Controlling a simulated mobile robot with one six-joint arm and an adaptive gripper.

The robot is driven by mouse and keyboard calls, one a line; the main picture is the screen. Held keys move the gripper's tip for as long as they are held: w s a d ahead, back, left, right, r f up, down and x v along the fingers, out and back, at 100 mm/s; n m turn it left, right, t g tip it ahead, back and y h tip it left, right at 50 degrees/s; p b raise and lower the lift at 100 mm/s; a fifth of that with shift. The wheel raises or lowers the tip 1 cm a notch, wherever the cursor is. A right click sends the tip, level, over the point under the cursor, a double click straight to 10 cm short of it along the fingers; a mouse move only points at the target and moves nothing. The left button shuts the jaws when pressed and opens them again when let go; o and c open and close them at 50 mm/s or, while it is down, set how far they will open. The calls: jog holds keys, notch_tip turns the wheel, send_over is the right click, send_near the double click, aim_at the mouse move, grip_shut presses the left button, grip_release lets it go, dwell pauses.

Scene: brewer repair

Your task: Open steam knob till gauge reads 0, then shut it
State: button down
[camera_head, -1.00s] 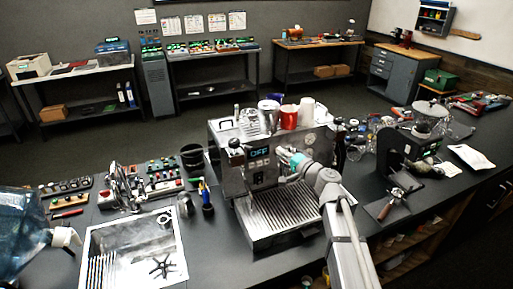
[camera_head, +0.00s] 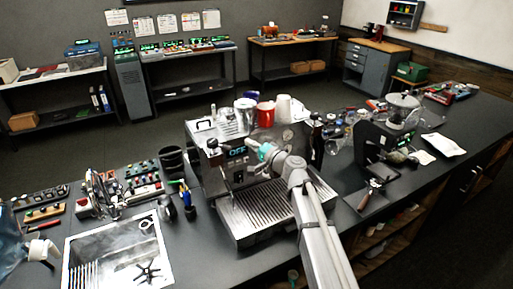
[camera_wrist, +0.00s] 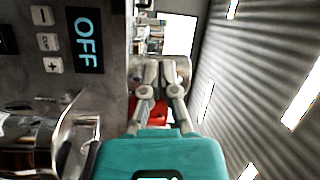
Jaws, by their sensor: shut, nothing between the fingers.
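The steel espresso machine (camera_head: 205,172) stands on the dark counter, and its small display (camera_head: 237,153) reads OFF. The display also shows large and turned sideways in the wrist view (camera_wrist: 86,40). A black knob (camera_head: 212,146) sits at the machine's upper left front corner, and a dark upright part (camera_head: 316,122) stands at its right. I cannot tell which is the steam knob. I cannot make out a gauge reading. My gripper (camera_head: 262,152) is in front of the machine's face, right of the display, above the drip tray. In the wrist view its fingers (camera_wrist: 161,72) are shut and empty.
Cups and a red can (camera_head: 266,114) stand on the machine. The ridged drip tray (camera_head: 258,214) juts out below my arm. A grinder (camera_head: 374,145) is to the right, and a sink (camera_head: 90,250) and small tools are to the left. Some bare counter lies at the front left.

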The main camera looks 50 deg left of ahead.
jog(key=a, duration=0.6)
jog(key=shift+s+d+f, duration=0.1)
jog(key=shift+s+d, duration=0.3)
jog(key=shift+s, duration=0.25)
jog(key=shift+s+d+f, duration=0.1)
jog(key=shift+s+d, duration=0.3)
jog(key=shift+s, duration=0.3)
jog(key=shift+s+d, duration=0.4)
jog(key=shift+s, duration=0.25)
jog(key=shift+w+d+t, duration=0.15)
jog(key=shift+d+t, duration=0.1)
jog(key=shift+t, duration=0.15)
